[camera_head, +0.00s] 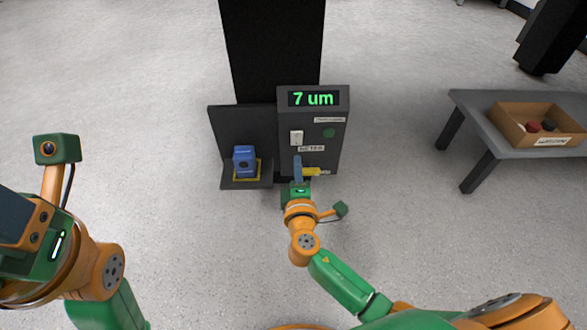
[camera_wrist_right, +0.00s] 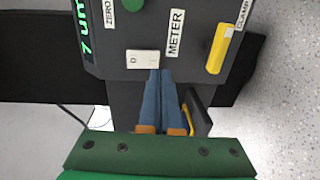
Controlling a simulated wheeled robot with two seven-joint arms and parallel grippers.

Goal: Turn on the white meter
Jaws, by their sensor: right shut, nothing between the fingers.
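The white meter switch (camera_head: 296,138) is a small rocker on the front of a dark grey instrument box (camera_head: 285,125). It also shows in the right wrist view (camera_wrist_right: 143,60), beside the METER label (camera_wrist_right: 175,34). The display (camera_head: 313,98) is lit and reads "7 um" in green. My right gripper (camera_head: 297,158) is shut and empty, its blue fingers just below the switch. In the right wrist view its fingertips (camera_wrist_right: 160,72) are at the switch's edge; I cannot tell whether they touch. My left gripper (camera_head: 14,218) is at the left edge, its fingertips cut off.
A green ZERO button (camera_head: 329,133) and a yellow CLAMP lever (camera_head: 312,171) are on the same box, the lever close to my right fingers. A blue block (camera_head: 245,160) sits in a yellow frame on the left ledge.

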